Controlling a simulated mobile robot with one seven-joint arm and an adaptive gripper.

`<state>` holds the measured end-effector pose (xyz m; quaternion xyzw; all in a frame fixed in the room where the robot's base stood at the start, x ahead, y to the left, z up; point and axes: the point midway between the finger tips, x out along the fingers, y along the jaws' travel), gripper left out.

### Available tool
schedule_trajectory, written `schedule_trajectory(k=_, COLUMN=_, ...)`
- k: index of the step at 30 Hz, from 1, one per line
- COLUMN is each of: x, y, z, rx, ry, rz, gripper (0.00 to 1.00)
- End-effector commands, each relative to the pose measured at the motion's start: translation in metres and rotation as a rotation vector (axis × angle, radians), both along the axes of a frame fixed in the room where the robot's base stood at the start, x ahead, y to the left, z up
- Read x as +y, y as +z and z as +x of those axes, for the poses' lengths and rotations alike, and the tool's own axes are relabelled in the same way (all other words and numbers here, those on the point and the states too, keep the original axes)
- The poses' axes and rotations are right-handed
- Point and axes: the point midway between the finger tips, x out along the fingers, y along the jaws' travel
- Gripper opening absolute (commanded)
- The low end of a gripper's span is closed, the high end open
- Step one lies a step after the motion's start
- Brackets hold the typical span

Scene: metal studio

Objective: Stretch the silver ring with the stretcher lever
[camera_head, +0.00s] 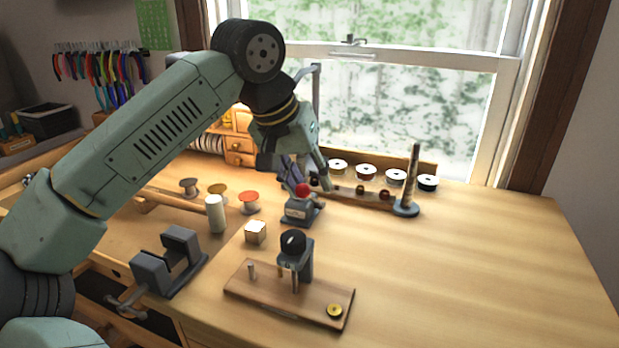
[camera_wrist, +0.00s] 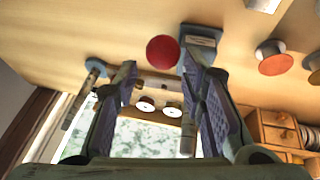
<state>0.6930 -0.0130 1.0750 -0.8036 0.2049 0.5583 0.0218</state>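The stretcher (camera_head: 299,211) is a small blue-grey device on the bench, with a red ball knob (camera_head: 302,189) on its lever. In the wrist view, the red ball (camera_wrist: 163,50) shows just beyond and between my fingertips, with the grey stretcher body (camera_wrist: 201,40) behind the right finger. My gripper (camera_head: 306,180) is open, pointing down over the stretcher; in the wrist view its two padded fingers (camera_wrist: 158,72) are spread and nothing is between the pads. I cannot tell whether the fingers touch the knob. I cannot make out the silver ring in either view.
A tall tapered post on a round base (camera_head: 406,208) stands right of the stretcher. A small press on a wooden board (camera_head: 240,281), a white block (camera_head: 255,232), a vise (camera_head: 168,262) and spools (camera_head: 249,198) stand nearby. The right of the bench (camera_head: 480,270) is clear.

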Motion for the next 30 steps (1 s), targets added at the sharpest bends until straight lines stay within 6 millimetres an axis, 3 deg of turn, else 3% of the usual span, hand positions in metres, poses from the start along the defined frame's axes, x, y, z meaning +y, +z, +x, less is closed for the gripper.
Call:
schedule_trajectory(k=5, x=0.004, y=0.009, z=-0.002, rx=-0.001, ry=0.003, rz=0.001, gripper=0.37)
schedule_trajectory(k=21, x=0.032, y=0.099, z=-0.031, rx=-0.001, ry=0.0, rz=0.0, gripper=0.37)
schedule_trajectory(k=30, x=0.036, y=0.109, z=-0.036, rx=0.001, ry=-0.001, rz=0.0, gripper=0.37)
